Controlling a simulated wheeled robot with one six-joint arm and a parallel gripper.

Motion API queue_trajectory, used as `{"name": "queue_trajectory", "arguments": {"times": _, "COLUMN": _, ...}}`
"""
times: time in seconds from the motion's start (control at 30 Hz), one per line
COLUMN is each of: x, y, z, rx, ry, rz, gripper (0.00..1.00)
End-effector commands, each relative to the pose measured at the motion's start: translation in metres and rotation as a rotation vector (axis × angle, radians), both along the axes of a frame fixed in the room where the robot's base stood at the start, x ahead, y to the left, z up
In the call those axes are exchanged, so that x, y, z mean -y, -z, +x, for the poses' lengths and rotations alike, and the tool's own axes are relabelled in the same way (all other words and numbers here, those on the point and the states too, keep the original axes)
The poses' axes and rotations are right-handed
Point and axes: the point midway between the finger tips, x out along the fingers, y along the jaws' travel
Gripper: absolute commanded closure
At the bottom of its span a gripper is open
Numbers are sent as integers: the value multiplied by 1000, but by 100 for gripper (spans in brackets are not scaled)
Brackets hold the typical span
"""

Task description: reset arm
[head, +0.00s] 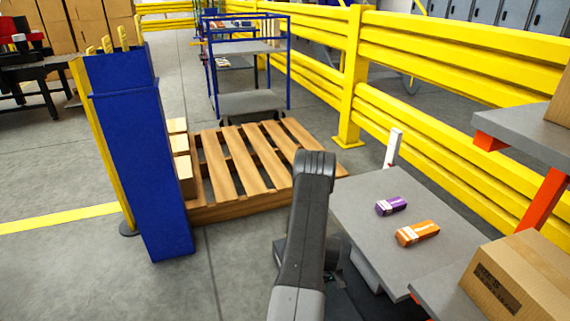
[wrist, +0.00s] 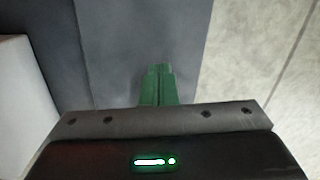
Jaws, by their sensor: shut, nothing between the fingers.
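My gripper (wrist: 158,70) shows in the wrist view as two green fingers pressed together, shut and empty. Below it in that view are a dark grey surface and a strip of pale floor at the right. In the head view my dark grey arm rises at the lower middle, bent at its top. The gripper itself cannot be made out there.
A grey table (head: 350,200) at the right holds a purple box (head: 391,205) and an orange box (head: 417,233). A cardboard box (head: 520,278) sits at the lower right. A wooden pallet (head: 235,170), a blue bin (head: 145,165) and a yellow barrier (head: 352,80) stand beyond.

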Motion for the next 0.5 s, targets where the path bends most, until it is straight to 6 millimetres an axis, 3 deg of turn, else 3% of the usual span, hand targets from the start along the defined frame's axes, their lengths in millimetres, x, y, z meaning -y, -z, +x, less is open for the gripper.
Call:
{"name": "queue_trajectory", "arguments": {"times": 0.07, "x": -6, "y": -2, "z": 12, "rx": 1, "ry": -1, "rz": 0, "gripper": 100}}
{"name": "queue_trajectory", "arguments": {"times": 0.1, "x": -6, "y": -14, "z": 15, "rx": 4, "ry": 0, "rz": 0, "gripper": 100}}
{"name": "queue_trajectory", "arguments": {"times": 0.5, "x": -4, "y": -81, "z": 19, "rx": 1, "ry": 1, "rz": -1, "gripper": 100}}
